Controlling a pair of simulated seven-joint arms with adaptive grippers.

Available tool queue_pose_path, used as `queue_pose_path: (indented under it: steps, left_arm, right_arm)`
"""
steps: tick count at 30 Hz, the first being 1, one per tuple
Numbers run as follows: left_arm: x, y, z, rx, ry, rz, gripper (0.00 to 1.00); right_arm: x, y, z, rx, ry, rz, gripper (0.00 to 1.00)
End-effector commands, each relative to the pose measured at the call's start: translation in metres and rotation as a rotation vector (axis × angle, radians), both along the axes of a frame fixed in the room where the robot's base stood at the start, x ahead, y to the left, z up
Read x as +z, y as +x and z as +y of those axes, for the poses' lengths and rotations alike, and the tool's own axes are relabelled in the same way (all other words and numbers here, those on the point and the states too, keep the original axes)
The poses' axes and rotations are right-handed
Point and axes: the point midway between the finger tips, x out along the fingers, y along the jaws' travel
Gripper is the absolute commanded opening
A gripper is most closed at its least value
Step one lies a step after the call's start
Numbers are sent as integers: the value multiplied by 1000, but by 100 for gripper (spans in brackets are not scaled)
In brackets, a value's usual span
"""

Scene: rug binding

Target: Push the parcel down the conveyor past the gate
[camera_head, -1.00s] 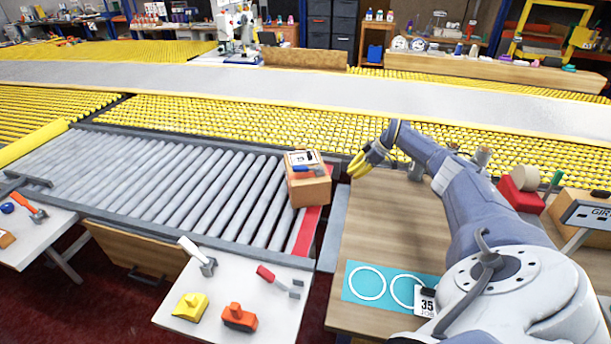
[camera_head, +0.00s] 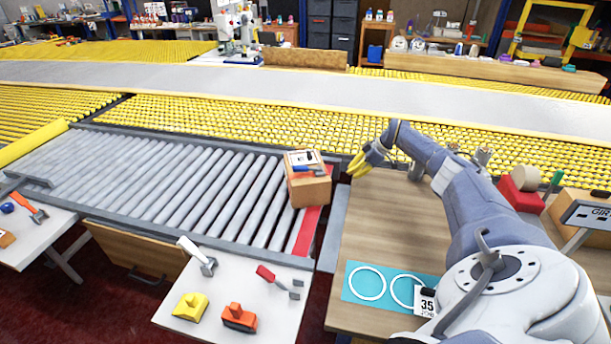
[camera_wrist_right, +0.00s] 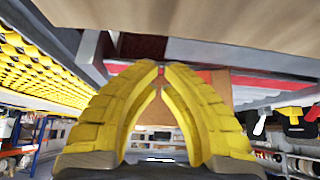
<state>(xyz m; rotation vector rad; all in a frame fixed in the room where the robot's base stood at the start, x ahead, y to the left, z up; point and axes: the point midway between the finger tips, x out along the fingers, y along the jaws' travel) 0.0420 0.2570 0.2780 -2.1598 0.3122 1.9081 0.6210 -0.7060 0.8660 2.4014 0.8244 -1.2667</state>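The parcel (camera_head: 309,189), a brown cardboard box with a white label and a blue-and-red item on top, sits at the right end of the grey roller conveyor (camera_head: 190,190), by a red strip (camera_head: 306,232). A grey bar (camera_head: 28,180) at the conveyor's far left may be the gate; I cannot be sure. My right gripper (camera_head: 359,164) has yellow fingers and is right of the parcel, apart from it. In the wrist view its fingers (camera_wrist_right: 160,68) converge with almost no gap and hold nothing visible; a brown surface, likely the parcel, shows behind them. My left gripper is out of view.
A wooden table (camera_head: 375,230) lies under my right arm, with a red block (camera_head: 520,190) at right. The rollers left of the parcel are clear.

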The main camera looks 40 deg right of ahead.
Motion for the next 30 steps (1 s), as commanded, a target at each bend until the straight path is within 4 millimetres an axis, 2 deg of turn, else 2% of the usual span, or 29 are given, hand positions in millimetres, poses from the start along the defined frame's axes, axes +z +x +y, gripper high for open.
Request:
queue_pose_path:
  steps: [14, 30]
  left_arm:
    - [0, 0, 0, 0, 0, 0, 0]
    - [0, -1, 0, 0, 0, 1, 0]
  right_arm:
    - [0, 1, 2, 1, 0, 0, 0]
    - [0, 16, 24, 1, 0, 0, 0]
